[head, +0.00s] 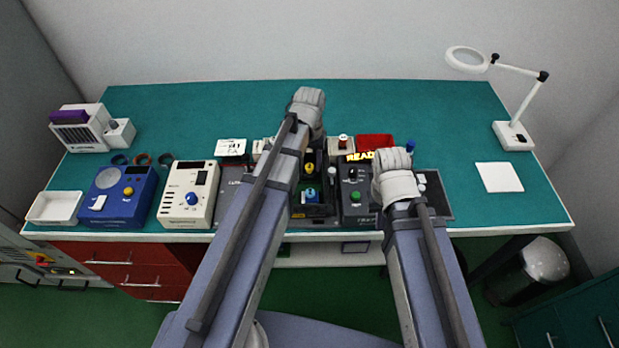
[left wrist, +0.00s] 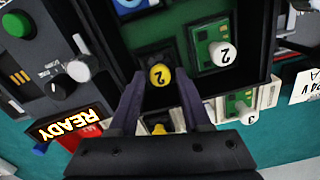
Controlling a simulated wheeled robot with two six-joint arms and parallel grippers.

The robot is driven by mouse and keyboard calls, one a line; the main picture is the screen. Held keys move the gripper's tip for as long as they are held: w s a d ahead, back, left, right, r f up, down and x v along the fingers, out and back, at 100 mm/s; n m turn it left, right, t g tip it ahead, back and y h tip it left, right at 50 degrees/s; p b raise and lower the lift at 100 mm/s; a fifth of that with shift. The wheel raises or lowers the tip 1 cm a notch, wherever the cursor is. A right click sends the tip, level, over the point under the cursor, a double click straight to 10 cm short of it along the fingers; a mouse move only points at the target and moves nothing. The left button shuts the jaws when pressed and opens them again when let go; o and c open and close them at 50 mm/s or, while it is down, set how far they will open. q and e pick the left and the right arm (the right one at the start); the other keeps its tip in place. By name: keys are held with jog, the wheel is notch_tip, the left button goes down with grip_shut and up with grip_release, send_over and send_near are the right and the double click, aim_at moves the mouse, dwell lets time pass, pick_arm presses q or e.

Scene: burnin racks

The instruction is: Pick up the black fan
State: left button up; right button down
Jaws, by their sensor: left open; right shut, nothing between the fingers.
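A small black square part with a yellow knob marked 2 (left wrist: 159,75), which looks like the black fan, sits in a dark tray (left wrist: 118,50) in the left wrist view. Its yellow knob also shows in the head view (head: 308,168). My left gripper (left wrist: 160,84) is open, with one finger on each side of the knob; I cannot tell whether they touch it. In the head view the left fingers are hard to make out. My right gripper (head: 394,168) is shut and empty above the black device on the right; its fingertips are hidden.
A green board with a white knob marked 2 (left wrist: 222,54) sits beside the black part. A black device with a lit READY sign (head: 354,190) stands right of the tray. A cream device (head: 187,194) and blue device (head: 117,195) stand left. The table's back is clear.

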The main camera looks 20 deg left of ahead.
pick_arm(q)
jog(key=shift+f, duration=0.55)
jog(key=shift+r, duration=0.1)
grip_shut()
